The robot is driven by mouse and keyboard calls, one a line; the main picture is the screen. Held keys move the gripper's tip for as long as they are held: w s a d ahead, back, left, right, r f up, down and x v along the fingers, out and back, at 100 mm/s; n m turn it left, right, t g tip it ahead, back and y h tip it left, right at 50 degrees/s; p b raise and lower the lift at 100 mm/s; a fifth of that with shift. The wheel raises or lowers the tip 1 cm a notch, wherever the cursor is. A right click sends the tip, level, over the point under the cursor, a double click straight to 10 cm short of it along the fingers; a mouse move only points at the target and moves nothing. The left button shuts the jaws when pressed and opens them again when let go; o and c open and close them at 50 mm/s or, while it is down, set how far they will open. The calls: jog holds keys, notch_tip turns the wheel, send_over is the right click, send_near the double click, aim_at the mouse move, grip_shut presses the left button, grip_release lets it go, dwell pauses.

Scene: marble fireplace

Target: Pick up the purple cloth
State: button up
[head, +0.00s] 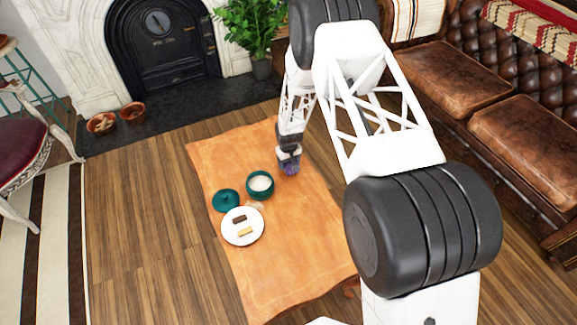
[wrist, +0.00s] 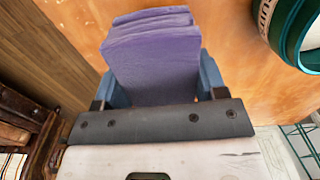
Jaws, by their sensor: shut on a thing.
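The purple cloth (wrist: 152,60) is a folded, layered block between the blue fingers of my gripper in the wrist view. My gripper (wrist: 155,80) is shut on it, with a finger at each side. In the head view, the cloth (head: 290,167) shows as a small purple patch at the end of my gripper (head: 289,158), over the far right part of the wooden table. I cannot tell whether the cloth touches the table.
A teal pot (head: 260,184) with white contents stands just left of my gripper. A teal lid (head: 225,201) and a white plate (head: 242,226) with two small bars lie further left. The table's near part (head: 290,265) is clear. A leather sofa (head: 480,100) stands at the right.

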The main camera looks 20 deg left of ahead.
jog(key=s+d, duration=0.2)
jog(key=s, duration=0.2)
jog(key=s+d+r, duration=0.1)
jog(key=s+d, duration=0.2)
jog(key=s, duration=0.2)
jog(key=s+d, duration=0.3)
jog(key=s, duration=0.1)
jog(key=shift+s+d+r, duration=0.25)
jog(key=shift+s+r, duration=0.1)
jog(key=o, duration=0.4)
jog(key=c, duration=0.3)
jog(key=shift+r, duration=0.15)
jog(key=shift+s+d+r, duration=0.2)
jog(key=shift+s+r, duration=0.1)
jog(key=shift+r, duration=0.4)
jog(key=shift+s+d+r, duration=0.15)
jog(key=shift+s+r, duration=0.15)
jog(key=shift+r, duration=0.35)
